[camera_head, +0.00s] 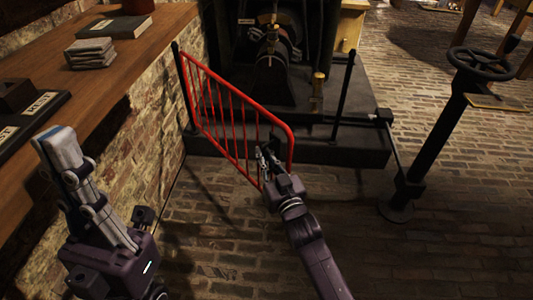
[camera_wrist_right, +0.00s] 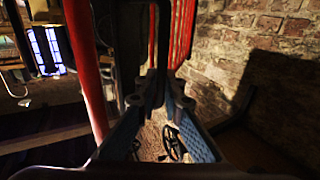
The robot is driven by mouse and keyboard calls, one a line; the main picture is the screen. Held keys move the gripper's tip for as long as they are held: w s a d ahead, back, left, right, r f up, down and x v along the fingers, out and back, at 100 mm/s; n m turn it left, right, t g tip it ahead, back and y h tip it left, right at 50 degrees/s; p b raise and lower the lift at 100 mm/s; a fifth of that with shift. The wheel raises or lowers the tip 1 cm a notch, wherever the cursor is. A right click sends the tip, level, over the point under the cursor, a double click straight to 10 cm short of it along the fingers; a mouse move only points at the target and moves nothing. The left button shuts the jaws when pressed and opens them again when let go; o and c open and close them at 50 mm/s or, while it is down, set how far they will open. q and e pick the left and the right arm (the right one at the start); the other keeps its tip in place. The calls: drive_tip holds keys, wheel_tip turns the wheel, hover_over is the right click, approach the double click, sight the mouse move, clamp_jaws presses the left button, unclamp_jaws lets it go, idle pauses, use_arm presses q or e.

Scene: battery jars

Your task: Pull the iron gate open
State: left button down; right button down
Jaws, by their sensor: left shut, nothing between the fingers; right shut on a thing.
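The red iron gate (camera_head: 238,92) has a curved top rail and thin upright bars. It hangs from a dark post (camera_head: 184,88) on the left. Its free end stands in front of the platform, apart from the right dark post (camera_head: 343,97), so the gate is partly open. My right gripper (camera_head: 264,162) is shut at the gate's free end. In the right wrist view, my fingers (camera_wrist_right: 156,98) close on a dark handle (camera_wrist_right: 158,45) beside the red bars (camera_wrist_right: 182,35); the exact contact is hard to see. My left gripper (camera_head: 60,145) is shut and empty, pointing up.
A wooden counter (camera_head: 150,50) with books (camera_head: 115,27) and a tray runs along the left brick wall. A dark machine (camera_head: 272,60) stands on the low platform behind the gate. A handwheel on a pedestal (camera_head: 433,135) stands at right. Brick floor (camera_head: 225,235) in front is clear.

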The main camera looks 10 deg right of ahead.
drive_tip(key=shift+f, duration=0.1)
drive_tip(key=c, duration=2.1)
unclamp_jaws()
drive_tip(key=v, duration=1.2)
